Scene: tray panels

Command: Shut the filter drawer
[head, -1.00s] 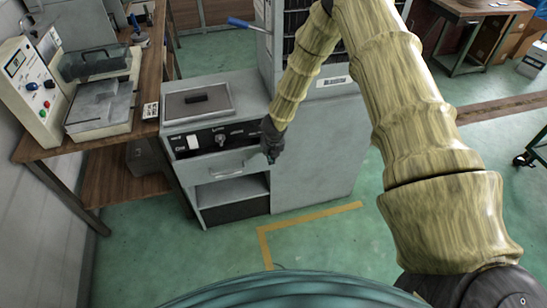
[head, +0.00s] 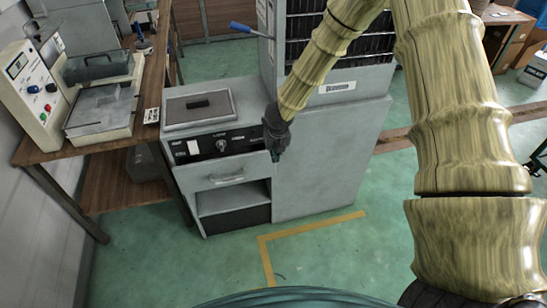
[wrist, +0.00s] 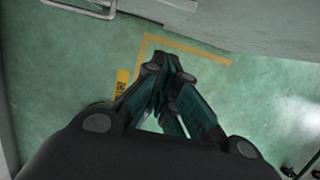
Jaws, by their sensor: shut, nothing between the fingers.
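The filter drawer (head: 205,178) is a grey front with a bar handle (head: 227,180) on the low grey cabinet, below a black control strip. I cannot tell for sure how far out it stands. Its handle also shows at the top left of the wrist view (wrist: 82,8). My gripper (head: 275,157) points down near the drawer's right end, to the right of the handle and apart from it. In the wrist view, my gripper (wrist: 162,62) has its fingers together with nothing between them, above the green floor.
An open shelf space (head: 232,197) lies below the drawer. A tall grey cabinet (head: 325,150) adjoins on the right. A wooden bench (head: 95,143) with a control box (head: 28,95) stands at left. The floor in front, with a yellow corner line (head: 312,226), is clear.

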